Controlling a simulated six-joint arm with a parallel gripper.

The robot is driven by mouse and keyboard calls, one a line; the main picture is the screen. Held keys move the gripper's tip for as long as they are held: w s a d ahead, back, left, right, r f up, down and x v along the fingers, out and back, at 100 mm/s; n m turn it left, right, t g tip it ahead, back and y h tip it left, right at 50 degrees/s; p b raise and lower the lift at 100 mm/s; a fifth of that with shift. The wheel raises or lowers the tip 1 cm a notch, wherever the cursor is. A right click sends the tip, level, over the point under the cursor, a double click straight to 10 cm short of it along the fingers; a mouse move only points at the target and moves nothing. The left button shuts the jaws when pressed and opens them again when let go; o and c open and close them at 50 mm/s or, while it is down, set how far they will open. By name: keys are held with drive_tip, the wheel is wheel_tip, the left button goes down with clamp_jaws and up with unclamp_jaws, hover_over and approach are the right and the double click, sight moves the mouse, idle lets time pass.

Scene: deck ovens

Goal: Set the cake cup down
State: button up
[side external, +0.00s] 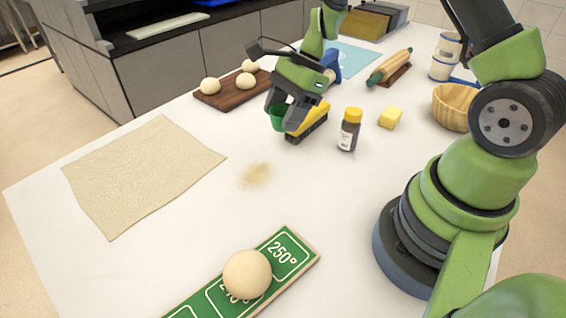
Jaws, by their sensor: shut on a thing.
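The cake cup (278,118) looks like a small green cup near the middle back of the table. My gripper (284,115) points down and is shut on it, one finger on each side. The fingers hide part of the cup. It is low over the white table, and I cannot tell whether its base touches the surface.
A yellow brush (314,122) lies right beside the gripper. A yellow-capped bottle (348,132), butter block (390,118), wooden bowl (452,107) and rolling pin (390,67) are to the right. Dough balls sit on a brown board (225,99). A cloth (140,170) lies left; the table's middle is mostly clear.

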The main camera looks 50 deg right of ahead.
hover_over(276, 169)
drive_tip(key=d, duration=0.2)
drive_tip(key=f, duration=0.5)
drive_tip(key=shift+s+a+f, duration=0.1)
drive_tip(key=shift+s+f, duration=0.05)
drive_tip(key=shift+s, duration=0.1)
drive_tip(key=shift+f, duration=2.25)
drive_tip(key=shift+f, duration=0.15)
drive_tip(key=o, duration=0.9)
